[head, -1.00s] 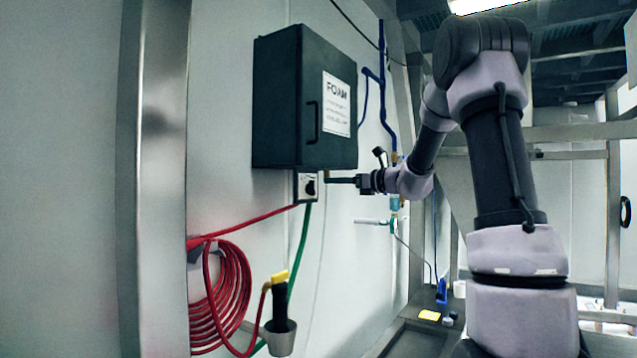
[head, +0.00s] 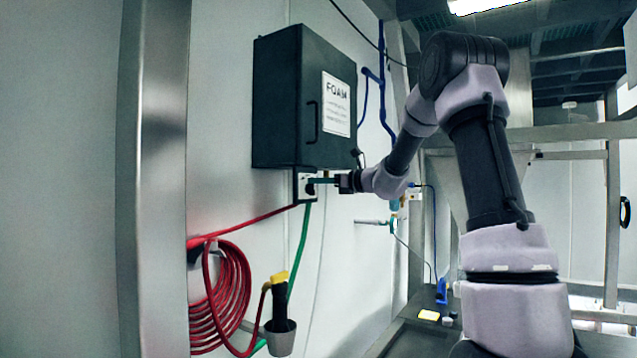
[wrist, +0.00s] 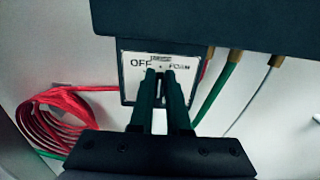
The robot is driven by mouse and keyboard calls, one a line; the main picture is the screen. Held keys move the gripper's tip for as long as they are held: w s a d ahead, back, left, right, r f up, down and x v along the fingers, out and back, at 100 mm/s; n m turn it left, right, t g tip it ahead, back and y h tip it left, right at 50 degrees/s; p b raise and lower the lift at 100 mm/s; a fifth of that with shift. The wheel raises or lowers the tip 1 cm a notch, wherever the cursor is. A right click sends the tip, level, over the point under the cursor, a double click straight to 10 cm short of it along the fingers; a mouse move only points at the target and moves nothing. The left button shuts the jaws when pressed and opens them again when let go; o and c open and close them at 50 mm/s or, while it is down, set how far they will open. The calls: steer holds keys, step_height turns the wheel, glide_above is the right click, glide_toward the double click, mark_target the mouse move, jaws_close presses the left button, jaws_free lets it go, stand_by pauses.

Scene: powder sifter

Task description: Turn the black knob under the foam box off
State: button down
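The black knob (head: 309,189) sits on a small white switch panel (wrist: 130,88) under the dark foam box (head: 280,105). In the wrist view the panel reads OFF on the left and FOAM on the right. My gripper (head: 314,181) reaches the panel from the right in the head view. In the wrist view its two dark green fingers (wrist: 161,76) stand apart with a narrow gap, their tips in front of the panel's middle at the knob. The fingers hide most of the knob, so its pointing direction and any contact are unclear.
A coiled red hose (head: 222,290) hangs on the wall at lower left. A yellow-and-black nozzle (head: 279,300) stands in a grey cup below the panel. Green and white lines (wrist: 217,90) run down from the box just right of the panel. The box overhangs the panel closely.

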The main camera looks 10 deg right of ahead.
steer(key=shift+n, duration=0.3)
steer(key=n, duration=0.3)
steer(key=shift+s+a+f+n, duration=0.15)
steer(key=shift+s+a+n, duration=0.15)
steer(key=shift+s+a+f+n, duration=0.15)
steer(key=shift+n, duration=1)
steer(key=shift+s+a+f+n, duration=0.15)
steer(key=shift+n, duration=1)
steer(key=c, duration=0.9)
jaws_free()
steer(key=shift+s, duration=0.1)
steer(key=v, duration=1)
steer(key=shift+s+d, duration=0.2)
steer(key=shift+d, duration=0.05)
